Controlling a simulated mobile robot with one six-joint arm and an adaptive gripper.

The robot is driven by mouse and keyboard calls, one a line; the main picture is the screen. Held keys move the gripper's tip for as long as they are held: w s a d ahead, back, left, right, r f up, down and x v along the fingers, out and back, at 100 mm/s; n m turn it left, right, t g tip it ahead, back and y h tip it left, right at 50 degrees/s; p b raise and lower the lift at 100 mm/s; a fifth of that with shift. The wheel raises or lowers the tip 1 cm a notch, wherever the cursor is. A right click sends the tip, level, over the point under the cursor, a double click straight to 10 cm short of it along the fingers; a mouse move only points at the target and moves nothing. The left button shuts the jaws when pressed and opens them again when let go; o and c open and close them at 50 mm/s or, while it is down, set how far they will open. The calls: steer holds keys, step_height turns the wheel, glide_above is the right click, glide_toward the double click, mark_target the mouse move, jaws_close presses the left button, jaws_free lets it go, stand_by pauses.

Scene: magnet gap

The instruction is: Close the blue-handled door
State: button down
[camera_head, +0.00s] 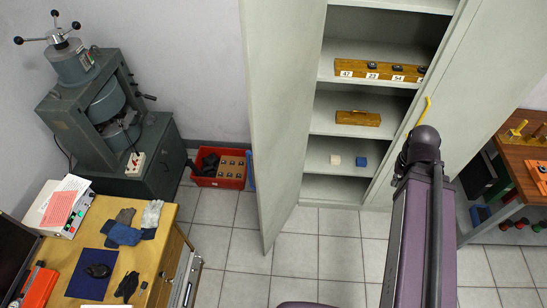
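A tall pale grey cabinet (346,206) stands against the back wall. Its left door (275,110) stands wide open, swung out towards me, and shelves show to the right of it. A narrow blue strip (250,168) shows at this door's left edge, beside a red bin; I cannot tell whether it is a handle or something behind the door. The cabinet's right door (478,90) looks closed and carries a yellow handle (425,110). My purple arm rises in front of the cabinet at the lower right. My gripper cannot be made out.
The shelves hold wooden blocks (358,117), a white cube (335,160) and a blue cube (361,161). A red bin (208,182) sits left of the open door. A wooden workbench (178,218) is at lower left, a press (90,110) behind it. Tiled floor (320,255) before the cabinet is clear.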

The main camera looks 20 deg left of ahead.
step_height(320, 180, down, 14)
steer(key=b, duration=1.3)
steer(key=shift+f, duration=0.15)
steer(key=shift+s, duration=0.1)
